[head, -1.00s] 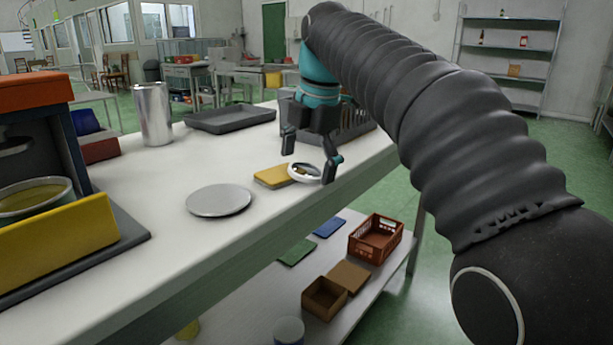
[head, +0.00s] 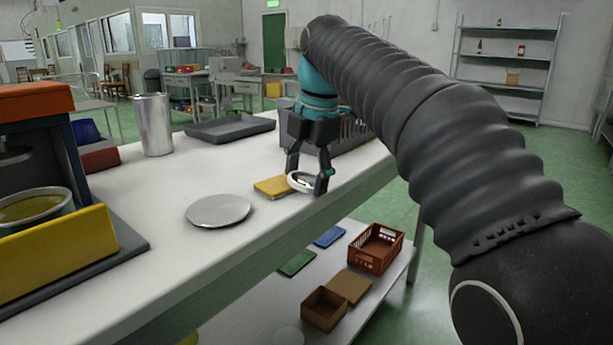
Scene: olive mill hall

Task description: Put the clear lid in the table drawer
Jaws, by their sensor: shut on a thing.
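The clear lid (head: 293,183), a small round thing with a pale rim, is at the table's right edge area, beside a yellow block. My gripper (head: 308,184) points down and is shut on the lid, one finger on its left and one on its right. The fingers cover parts of the rim. Whether the lid still touches the table top is hard to tell. The white table (head: 165,225) runs from the front left to the back. No drawer can be made out in its visible side.
The yellow block (head: 270,187) and a grey round plate (head: 218,211) lie left of the lid. A grey rack (head: 355,137) stands close behind my gripper. A metal cylinder (head: 153,125) and dark tray (head: 230,127) stand farther back. A red crate (head: 375,248) is on the lower shelf.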

